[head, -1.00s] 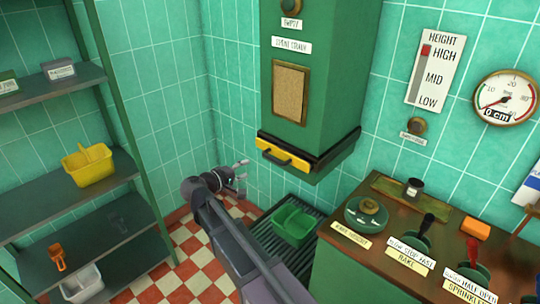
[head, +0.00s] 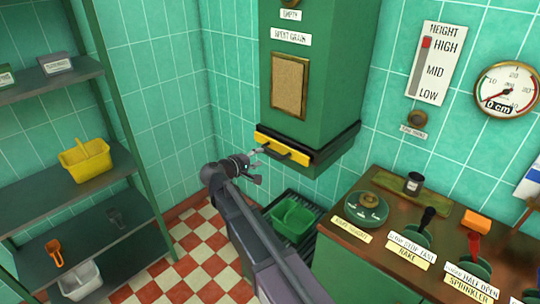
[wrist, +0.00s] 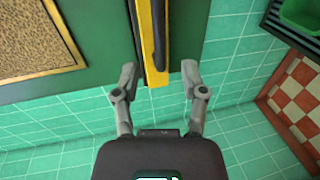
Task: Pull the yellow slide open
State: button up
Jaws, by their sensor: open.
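The yellow slide (head: 268,142) is a flat bar with a dark handle, set at the foot of the green spent-grain chute on the wall. In the wrist view the slide (wrist: 145,78) and its dark handle (wrist: 160,35) run up from between the fingertips. My gripper (head: 259,165) is just below and left of the slide in the head view. In the wrist view my gripper (wrist: 160,75) is open, with one finger on each side of the slide's near end. No clear grasp shows.
A green bin (head: 292,220) stands on a dark grate below the chute. A counter (head: 385,225) with levers is at the right. A shelf (head: 90,195) with a yellow basket (head: 86,160) is at the left. Checkered floor (head: 200,235) lies between.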

aim_at(271, 152)
jog(key=shift+b+x, duration=0.55)
jog(key=shift+x, duration=2.8)
grip_shut()
